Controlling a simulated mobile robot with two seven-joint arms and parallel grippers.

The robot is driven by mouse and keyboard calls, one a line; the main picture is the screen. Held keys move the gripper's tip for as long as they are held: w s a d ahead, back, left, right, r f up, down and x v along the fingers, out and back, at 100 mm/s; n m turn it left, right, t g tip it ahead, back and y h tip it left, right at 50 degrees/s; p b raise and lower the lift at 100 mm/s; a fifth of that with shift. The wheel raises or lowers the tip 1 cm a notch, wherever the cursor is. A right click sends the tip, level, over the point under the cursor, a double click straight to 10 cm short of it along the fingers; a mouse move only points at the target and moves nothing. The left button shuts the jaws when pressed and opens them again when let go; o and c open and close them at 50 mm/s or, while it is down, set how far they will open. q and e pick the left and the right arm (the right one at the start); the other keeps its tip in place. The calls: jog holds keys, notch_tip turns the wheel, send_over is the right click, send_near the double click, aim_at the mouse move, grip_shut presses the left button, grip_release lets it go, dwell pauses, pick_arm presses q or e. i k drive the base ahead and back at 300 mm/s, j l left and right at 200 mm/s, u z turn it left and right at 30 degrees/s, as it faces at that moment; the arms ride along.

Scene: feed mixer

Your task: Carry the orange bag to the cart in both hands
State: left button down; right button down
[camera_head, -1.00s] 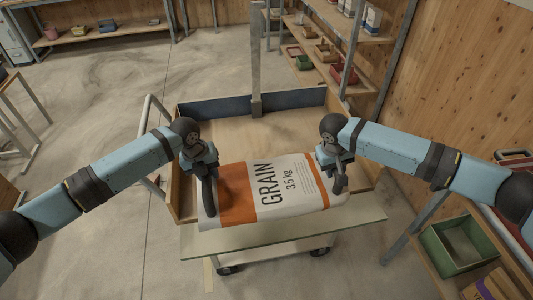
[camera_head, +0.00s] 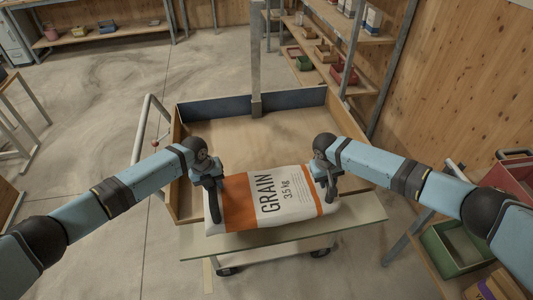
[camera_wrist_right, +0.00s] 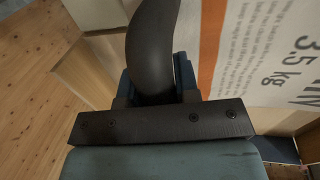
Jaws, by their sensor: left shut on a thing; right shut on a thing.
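The orange and white grain bag (camera_head: 288,200) lies flat at the near end of the cart, its label facing up. My left gripper (camera_head: 214,204) is shut on the bag's left edge. My right gripper (camera_head: 331,188) is shut on its right edge. The right wrist view shows the bag's printed face (camera_wrist_right: 262,50) beside a dark finger; the other finger is hidden there. The cart (camera_head: 245,135) has a wooden tray with a blue far wall, and its bed beyond the bag is empty. I cannot tell whether the bag rests on the pale board below it.
The pale board (camera_head: 350,222) sticks out under the bag at the near side. A shelf rack (camera_head: 330,60) stands at the back right. A green bin (camera_head: 455,245) and a red bin (camera_head: 515,182) stand at the right. Open floor lies to the left.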

aim_at(266, 152)
jog(key=i, duration=1)
